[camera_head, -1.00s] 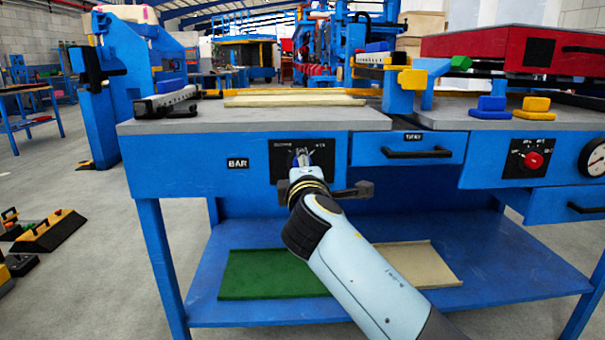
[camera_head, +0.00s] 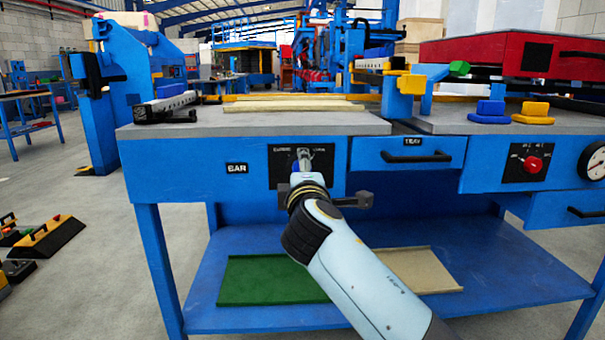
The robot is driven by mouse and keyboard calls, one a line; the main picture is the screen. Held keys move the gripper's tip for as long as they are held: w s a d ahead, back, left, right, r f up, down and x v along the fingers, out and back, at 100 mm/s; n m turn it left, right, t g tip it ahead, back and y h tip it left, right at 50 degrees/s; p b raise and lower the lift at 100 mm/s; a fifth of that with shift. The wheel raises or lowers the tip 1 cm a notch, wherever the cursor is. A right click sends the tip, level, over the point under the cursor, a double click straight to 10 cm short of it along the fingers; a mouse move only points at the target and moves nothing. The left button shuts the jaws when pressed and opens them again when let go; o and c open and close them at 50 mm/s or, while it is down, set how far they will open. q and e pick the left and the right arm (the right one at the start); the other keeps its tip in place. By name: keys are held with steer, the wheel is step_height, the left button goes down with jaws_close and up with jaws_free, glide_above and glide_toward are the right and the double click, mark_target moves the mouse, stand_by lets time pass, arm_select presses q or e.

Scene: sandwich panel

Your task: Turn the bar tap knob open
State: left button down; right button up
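The bar tap's black plate (camera_head: 283,176) is on the blue bench front, right of the BAR label (camera_head: 237,168). My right arm comes in from the bottom right, and its gripper (camera_head: 302,158) is at the middle of this plate. A small blue part (camera_head: 295,167), seemingly the tap knob, shows at the fingertips. The gripper hides most of the knob, and I cannot tell whether the fingers are shut on it. My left gripper is not in view.
A tray drawer (camera_head: 408,153) with a black handle is right of the plate. Further right are a red knob (camera_head: 533,164) and a round gauge (camera_head: 597,160). A dark block (camera_head: 353,197) sits beside my wrist. Green and beige panels lie on the lower shelf (camera_head: 480,270).

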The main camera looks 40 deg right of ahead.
steer(key=v, duration=0.7)
steer(key=shift+s, duration=0.25)
steer(key=shift+a, duration=0.1)
